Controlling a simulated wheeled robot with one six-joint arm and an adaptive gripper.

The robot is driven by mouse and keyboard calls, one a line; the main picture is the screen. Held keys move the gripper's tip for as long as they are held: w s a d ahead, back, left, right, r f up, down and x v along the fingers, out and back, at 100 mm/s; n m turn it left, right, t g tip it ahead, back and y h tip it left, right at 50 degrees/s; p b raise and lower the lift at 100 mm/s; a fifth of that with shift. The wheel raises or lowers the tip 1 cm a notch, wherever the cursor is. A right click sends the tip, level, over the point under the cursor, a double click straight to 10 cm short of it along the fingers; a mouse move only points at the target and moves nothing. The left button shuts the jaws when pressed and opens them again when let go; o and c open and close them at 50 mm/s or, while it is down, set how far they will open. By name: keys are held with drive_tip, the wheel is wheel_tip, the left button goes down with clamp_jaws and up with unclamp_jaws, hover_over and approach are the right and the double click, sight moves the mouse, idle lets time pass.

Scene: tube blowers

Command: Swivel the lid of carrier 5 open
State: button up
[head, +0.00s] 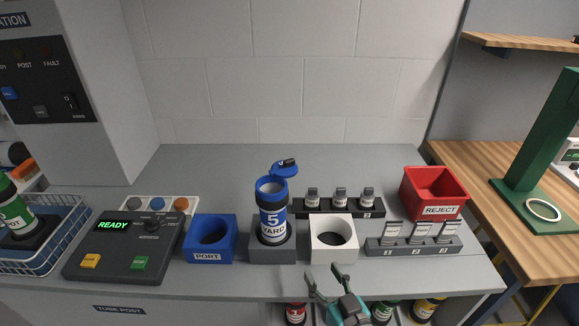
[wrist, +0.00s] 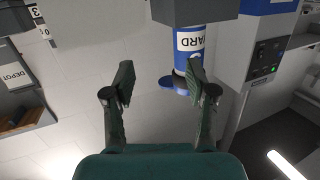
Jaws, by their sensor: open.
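Carrier 5 (head: 273,222) is a blue tube with a white label reading 5 and WARD. It stands upright in a grey holder (head: 272,252) at the middle of the counter. Its blue lid (head: 284,169) is swung out to the far right of the rim, and the mouth (head: 271,185) shows uncovered. My gripper (head: 326,276) is open and empty, in front of the counter and right of the carrier. In the wrist view the picture is upside down; the carrier (wrist: 188,52) and lid (wrist: 172,82) show beyond my open fingers (wrist: 160,83), nearer the right one.
A blue PORT block (head: 209,240) is left of the carrier and a white round-holed block (head: 334,240) is right. A control panel (head: 122,247) reads READY.

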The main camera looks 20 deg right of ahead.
drive_tip(key=n+t+y, duration=0.1)
drive_tip(key=n+y, duration=0.1)
approach(291, 163)
drive_tip(key=w, duration=0.3)
drive_tip(key=w+a, duration=0.1)
drive_tip(key=w, duration=0.6)
drive_tip(key=shift+w+a, duration=0.35)
drive_tip(key=shift+a, duration=0.05)
drive_tip(key=shift+y, duration=0.3)
clamp_jaws()
